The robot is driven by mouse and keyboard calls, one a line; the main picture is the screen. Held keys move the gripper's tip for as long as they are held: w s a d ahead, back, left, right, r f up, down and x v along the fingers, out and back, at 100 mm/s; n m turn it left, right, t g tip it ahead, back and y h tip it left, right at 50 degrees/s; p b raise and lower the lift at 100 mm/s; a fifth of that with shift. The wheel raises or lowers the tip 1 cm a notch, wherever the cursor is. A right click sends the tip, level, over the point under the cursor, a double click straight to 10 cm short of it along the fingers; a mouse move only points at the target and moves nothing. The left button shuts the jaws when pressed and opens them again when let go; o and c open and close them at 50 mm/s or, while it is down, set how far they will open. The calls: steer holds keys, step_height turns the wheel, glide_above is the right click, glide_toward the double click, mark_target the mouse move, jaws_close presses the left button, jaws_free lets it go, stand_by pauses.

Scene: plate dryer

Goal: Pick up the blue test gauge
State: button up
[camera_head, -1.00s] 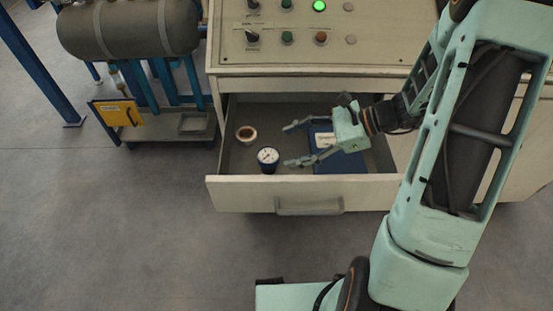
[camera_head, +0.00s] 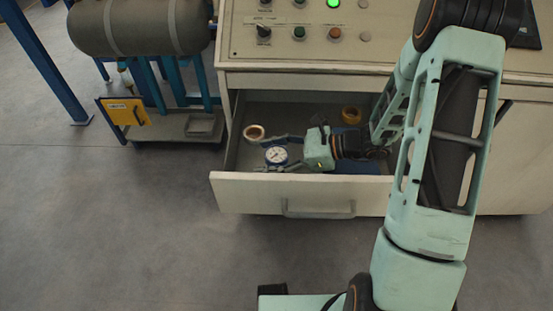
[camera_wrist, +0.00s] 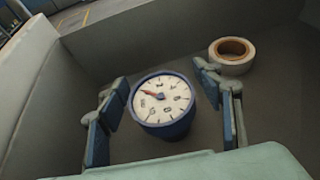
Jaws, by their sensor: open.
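The blue test gauge (camera_head: 276,154) has a white dial and stands upright in the open drawer (camera_head: 265,187), toward its left side. In the wrist view the gauge (camera_wrist: 164,106) sits between the two fingers, with a visible gap on each side. My gripper (camera_head: 277,153) is low in the drawer, pointing left, with one finger on the far side of the gauge and one on the near side. In the wrist view my gripper (camera_wrist: 165,110) is open around the gauge and not closed on it. The lower part of the gauge is partly hidden.
A roll of pale tape (camera_head: 254,132) lies behind the gauge; it also shows in the wrist view (camera_wrist: 232,55). A yellow-brown roll (camera_head: 351,115) and a blue item (camera_head: 358,167) lie farther right, partly behind my arm. The drawer walls stand close around the gripper.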

steer(key=shift+x, duration=1.3)
steer(key=c, duration=1.5)
steer(key=shift+w, duration=0.1)
steer(key=shift+c, duration=0.5)
